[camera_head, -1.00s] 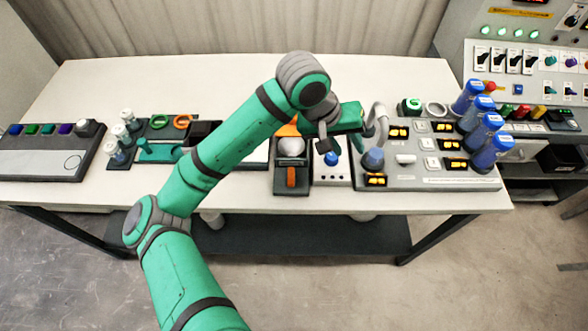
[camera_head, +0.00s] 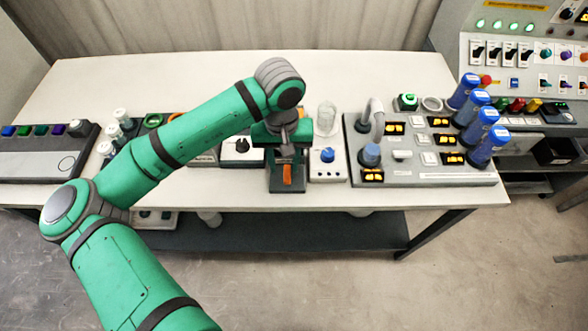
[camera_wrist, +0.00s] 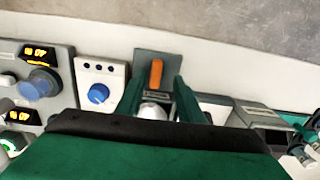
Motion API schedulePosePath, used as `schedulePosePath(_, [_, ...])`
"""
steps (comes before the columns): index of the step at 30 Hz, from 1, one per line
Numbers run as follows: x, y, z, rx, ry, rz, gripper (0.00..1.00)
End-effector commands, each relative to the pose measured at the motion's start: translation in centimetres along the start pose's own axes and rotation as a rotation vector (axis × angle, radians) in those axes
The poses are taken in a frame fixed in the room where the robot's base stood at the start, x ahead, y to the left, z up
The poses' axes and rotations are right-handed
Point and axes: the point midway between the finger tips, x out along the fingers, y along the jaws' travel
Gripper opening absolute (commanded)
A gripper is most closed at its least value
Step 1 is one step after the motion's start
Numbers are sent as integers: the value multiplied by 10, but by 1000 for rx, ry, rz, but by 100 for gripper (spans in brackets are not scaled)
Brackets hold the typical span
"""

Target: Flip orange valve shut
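The orange valve lever (camera_head: 287,174) is on the front of a dark base plate (camera_head: 275,186) at the table's front edge. In the wrist view the lever (camera_wrist: 156,74) stands straight up the picture, just past my fingertips. My gripper (camera_head: 284,150) is above the rear part of this base. In the wrist view my gripper (camera_wrist: 158,84) is open, its two green fingers on either side of a whitish rounded part (camera_wrist: 152,110) of the unit. I see no contact with the lever. The rear of the unit is mostly hidden by my gripper.
A white box with a blue knob (camera_head: 327,155) stands close on the right, with a clear glass vessel (camera_head: 326,118) behind it. A grey panel (camera_head: 430,180) with lit displays and blue-capped cylinders is further right. A black-knob box (camera_head: 240,146) stands left.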

Motion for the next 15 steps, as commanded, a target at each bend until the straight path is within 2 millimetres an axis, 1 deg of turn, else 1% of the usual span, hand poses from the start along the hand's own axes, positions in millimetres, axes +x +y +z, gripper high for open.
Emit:
schedulePosePath(1, [9, 2, 0, 4, -1, 1, 34])
schedulePosePath(6, [29, 10, 0, 18, 0, 1, 34])
schedulePosePath(10, [38, 13, 0, 23, 0, 2, 34])
schedulePosePath(15, [40, 12, 0, 23, 1, 2, 34])
